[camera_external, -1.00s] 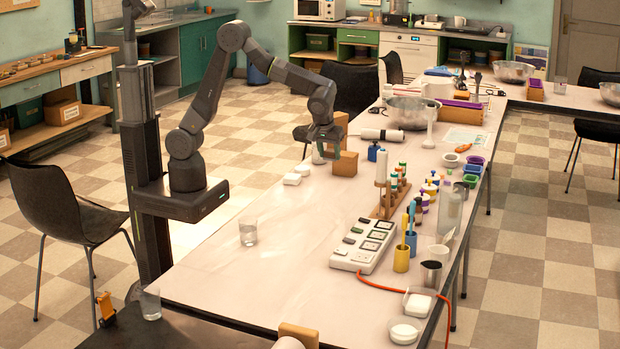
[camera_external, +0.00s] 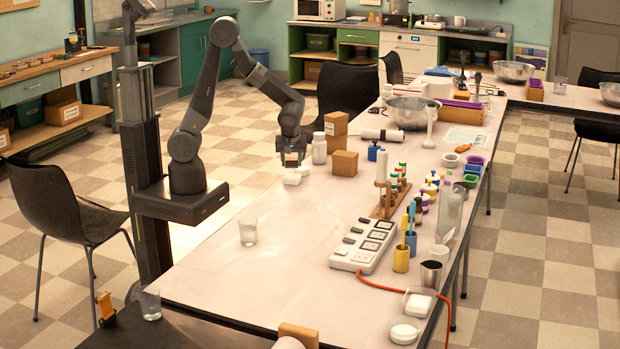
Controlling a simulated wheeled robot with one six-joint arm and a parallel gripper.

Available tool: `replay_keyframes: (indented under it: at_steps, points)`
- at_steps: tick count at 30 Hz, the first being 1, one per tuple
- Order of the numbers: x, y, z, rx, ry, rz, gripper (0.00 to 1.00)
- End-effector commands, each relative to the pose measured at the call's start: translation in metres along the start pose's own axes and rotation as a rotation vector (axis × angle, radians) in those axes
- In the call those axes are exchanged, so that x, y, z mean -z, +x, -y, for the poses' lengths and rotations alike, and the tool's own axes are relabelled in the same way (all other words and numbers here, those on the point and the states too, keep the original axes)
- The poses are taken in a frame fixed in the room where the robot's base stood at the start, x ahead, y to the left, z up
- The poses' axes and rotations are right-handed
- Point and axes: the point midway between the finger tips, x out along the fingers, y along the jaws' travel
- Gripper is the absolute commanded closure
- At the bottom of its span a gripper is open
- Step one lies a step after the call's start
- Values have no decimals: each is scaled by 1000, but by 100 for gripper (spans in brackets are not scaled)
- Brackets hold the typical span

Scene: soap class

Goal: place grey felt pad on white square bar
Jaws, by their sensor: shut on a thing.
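My gripper (camera_external: 292,163) points down over the near-left part of the long table, just above two small white bars. The nearer white bar (camera_external: 291,180) lies directly below the fingertips; the other white bar (camera_external: 303,171) lies close behind it to the right. The gripper is shut on a small flat thing, which I take for the grey felt pad; it is mostly hidden by the fingers. I cannot tell whether it touches the bar below or which of the two bars is square.
A white bottle (camera_external: 319,149) and cardboard boxes (camera_external: 344,164) stand close to the right of the gripper. A glass (camera_external: 248,232) stands nearer the camera. A power strip (camera_external: 364,245) and a bottle rack (camera_external: 383,211) are farther right. The table's left front is mostly clear.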

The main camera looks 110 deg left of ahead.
Motion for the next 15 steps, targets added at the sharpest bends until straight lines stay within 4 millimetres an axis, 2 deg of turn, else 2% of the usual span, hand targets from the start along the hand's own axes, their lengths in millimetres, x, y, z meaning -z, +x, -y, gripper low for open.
replay_keyframes:
  at_steps: [7, 15]
  points:
    - [-12, 29, 1, 3, 3, 0, 78]
    - [-14, 32, 0, -1, 1, 0, 78]
